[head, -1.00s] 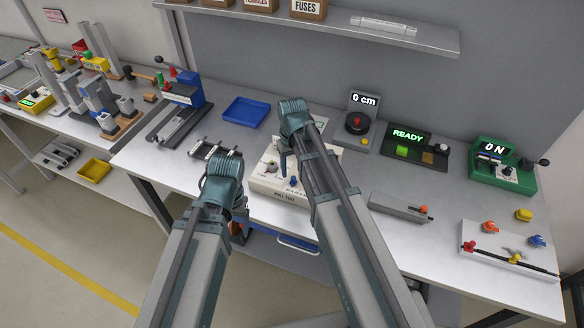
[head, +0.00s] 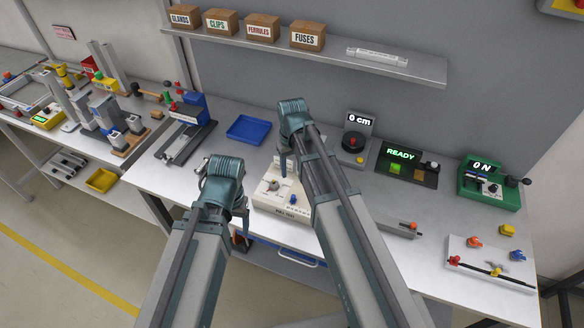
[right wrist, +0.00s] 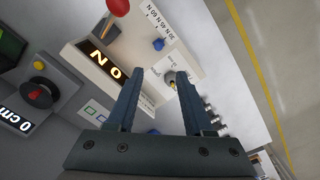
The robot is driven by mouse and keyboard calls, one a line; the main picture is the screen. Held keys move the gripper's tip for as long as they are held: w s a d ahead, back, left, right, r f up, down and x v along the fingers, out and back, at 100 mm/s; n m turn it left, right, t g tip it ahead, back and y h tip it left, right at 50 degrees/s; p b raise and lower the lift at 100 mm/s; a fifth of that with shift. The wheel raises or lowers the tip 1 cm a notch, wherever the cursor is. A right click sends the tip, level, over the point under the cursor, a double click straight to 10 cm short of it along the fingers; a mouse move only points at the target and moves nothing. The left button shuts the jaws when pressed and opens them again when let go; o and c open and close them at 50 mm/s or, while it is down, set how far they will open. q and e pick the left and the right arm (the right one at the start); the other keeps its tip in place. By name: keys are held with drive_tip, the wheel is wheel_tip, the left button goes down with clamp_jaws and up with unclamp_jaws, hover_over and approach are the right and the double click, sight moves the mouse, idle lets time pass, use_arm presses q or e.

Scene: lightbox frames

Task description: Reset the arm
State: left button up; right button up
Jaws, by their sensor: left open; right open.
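My left gripper is at the end of the left arm in the head view (head: 222,180), above the bench's front edge; its fingers are mostly hidden by the wrist. My right gripper (right wrist: 157,95) is open in the right wrist view, with nothing between its two dark fingers. In the head view the right arm's wrist is over the white box labelled PULL TEST (head: 268,199), and its fingers are partly hidden. In the right wrist view the box's face (right wrist: 165,70) is beyond the fingertips, with an orange 0 N display, a red knob and a blue knob.
A blue tray (head: 248,130) lies behind the arms. A 0 cm gauge (head: 354,145), a READY panel (head: 408,170) and a green 0 N box (head: 489,184) stand to the right. A shelf (head: 420,70) with labelled boxes is above. The bench between the small parts is clear.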

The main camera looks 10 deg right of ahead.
drive_tip(key=s+a+f+b, duration=0.4)
drive_tip(key=s, duration=0.4)
drive_tip(key=s+a+f+n+h+b, duration=0.1)
drive_tip(key=s+a+f+b, duration=0.2)
drive_tip(key=s, duration=0.5)
drive_tip(key=shift+s+a+f+n+b, duration=0.3)
drive_tip(key=shift+a+f+b, duration=0.05)
drive_tip(key=shift+f+b, duration=0.3)
